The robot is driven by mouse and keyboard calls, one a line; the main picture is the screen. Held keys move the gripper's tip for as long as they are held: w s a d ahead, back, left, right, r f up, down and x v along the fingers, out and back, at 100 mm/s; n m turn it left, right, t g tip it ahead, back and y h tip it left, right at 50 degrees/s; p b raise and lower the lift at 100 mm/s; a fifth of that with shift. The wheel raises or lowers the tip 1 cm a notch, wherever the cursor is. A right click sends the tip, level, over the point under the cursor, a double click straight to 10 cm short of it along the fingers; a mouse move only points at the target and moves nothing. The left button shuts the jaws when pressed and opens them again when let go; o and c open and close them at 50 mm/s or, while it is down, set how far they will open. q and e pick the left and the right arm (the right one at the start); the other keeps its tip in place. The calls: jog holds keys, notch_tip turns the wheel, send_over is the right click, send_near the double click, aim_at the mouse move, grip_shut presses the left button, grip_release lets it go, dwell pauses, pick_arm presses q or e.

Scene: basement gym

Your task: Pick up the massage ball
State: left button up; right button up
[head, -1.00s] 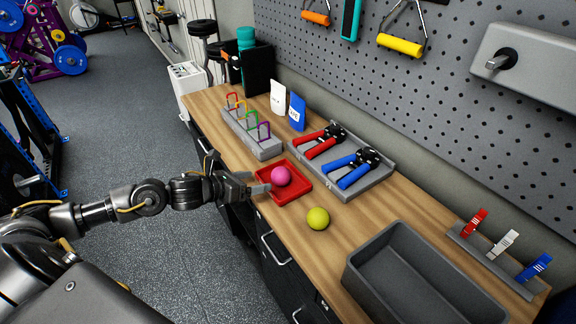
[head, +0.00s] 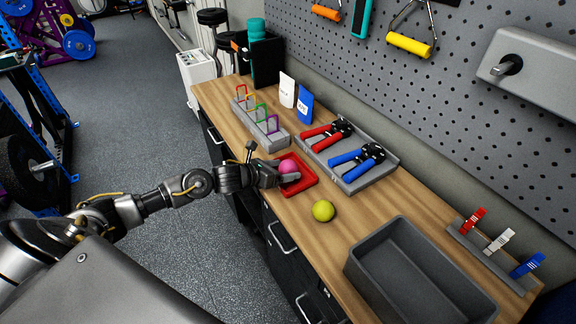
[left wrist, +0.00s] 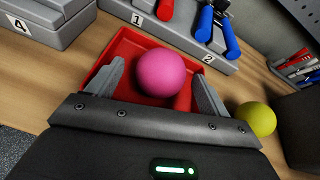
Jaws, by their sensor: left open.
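A pink massage ball (head: 288,167) sits in a shallow red tray (head: 304,183) on the wooden counter. In the left wrist view the pink ball (left wrist: 161,72) lies between and slightly beyond the two grey fingers, over the red tray (left wrist: 127,47). My left gripper (head: 284,176) is at the tray's near left edge, its fingers open on either side of the ball; a gap shows between the ball and the left finger. A yellow-green ball (head: 323,210) rests on the bare counter, and it also shows in the left wrist view (left wrist: 255,119). My right gripper is not in view.
Red hand grips (head: 327,131) and blue hand grips (head: 357,164) lie in a grey numbered holder behind the tray. A grey rack with coloured carabiners (head: 263,124) stands further back. An empty grey bin (head: 421,278) sits front right. Bare counter lies around the yellow-green ball.

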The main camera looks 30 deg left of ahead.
pick_arm(q)
jog(key=shift+x, duration=1.35)
jog(key=shift+d, duration=0.1)
jog(key=c, duration=1.1)
jog(key=shift+r, duration=0.15)
